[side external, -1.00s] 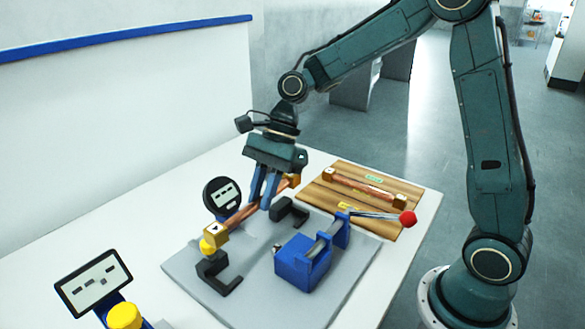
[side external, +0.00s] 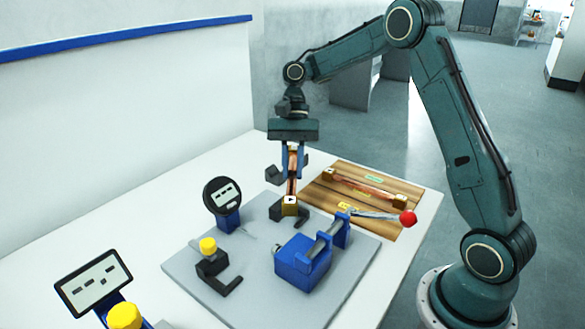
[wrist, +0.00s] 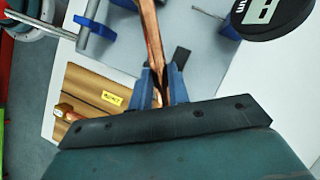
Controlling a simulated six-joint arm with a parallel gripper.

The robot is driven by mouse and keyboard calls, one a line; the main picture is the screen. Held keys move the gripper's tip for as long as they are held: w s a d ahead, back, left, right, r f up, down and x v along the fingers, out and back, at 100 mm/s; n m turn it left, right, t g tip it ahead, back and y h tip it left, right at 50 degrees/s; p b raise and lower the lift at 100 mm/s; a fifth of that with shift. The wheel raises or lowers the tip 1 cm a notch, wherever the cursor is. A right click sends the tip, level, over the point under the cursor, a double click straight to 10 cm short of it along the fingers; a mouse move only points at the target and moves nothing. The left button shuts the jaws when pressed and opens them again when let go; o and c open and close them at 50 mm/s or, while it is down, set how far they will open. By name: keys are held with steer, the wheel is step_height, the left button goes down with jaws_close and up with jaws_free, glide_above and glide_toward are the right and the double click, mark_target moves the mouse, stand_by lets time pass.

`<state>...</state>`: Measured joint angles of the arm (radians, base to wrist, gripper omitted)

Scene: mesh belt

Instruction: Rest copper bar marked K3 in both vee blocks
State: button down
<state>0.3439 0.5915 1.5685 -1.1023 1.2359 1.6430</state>
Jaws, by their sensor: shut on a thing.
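The bar also shows between the fingers (wrist: 160,90) in the wrist view (wrist: 153,40). I cannot read K3 on it. The near black vee block (side external: 222,280) stands empty on the grey plate. The far black vee block (side external: 274,204) is partly hidden behind the bar's near end; whether they touch is unclear. The bar points toward the camera and is not lined up across both blocks.
A second copper bar (side external: 362,187) with brass ends lies on the wooden board (side external: 335,205). A blue clamp (side external: 303,262) with a red-knobbed lever (side external: 407,217) stands on the grey plate (side external: 255,300). A round gauge (side external: 222,194) and a yellow knob (side external: 208,245) are at left.

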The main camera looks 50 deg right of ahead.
mark_target(292, 177)
steer(key=shift+w+a+f+n, duration=0.15)
steer(key=shift+f+n, duration=0.1)
steer(key=shift+n, duration=0.35)
steer(key=n, duration=0.1)
steer(key=f+n+g+h, duration=0.1)
steer(key=n, duration=0.1)
steer(key=f+n+g+h, duration=0.1)
steer(key=n, duration=0.1)
steer(key=shift+w+a, duration=0.3)
steer(key=shift+a, duration=0.1)
steer(key=shift+a+f+n+h, duration=0.2)
steer(key=shift+f+n+h, duration=0.15)
steer(key=shift+n+h, duration=0.45)
steer(key=shift+w+a+f+n+g+h, duration=0.15)
steer(key=shift+a+f+n+h, duration=0.2)
steer(key=shift+n, duration=0.5)
steer(key=shift+w+a+f+n+g+h, duration=0.15)
steer(key=shift+a+f+n+h, duration=0.15)
steer(key=shift+n, duration=0.55)
steer(key=shift+d, duration=0.2)
steer(key=shift+d+f, duration=0.1)
steer(key=shift+d, duration=2.15)
steer(key=shift+s+d, duration=0.1)
steer(key=shift+d, duration=1)
steer(key=shift+d+n+h, duration=0.25)
steer(key=shift+d+n, duration=0.05)
steer(key=shift+d, duration=0.05)
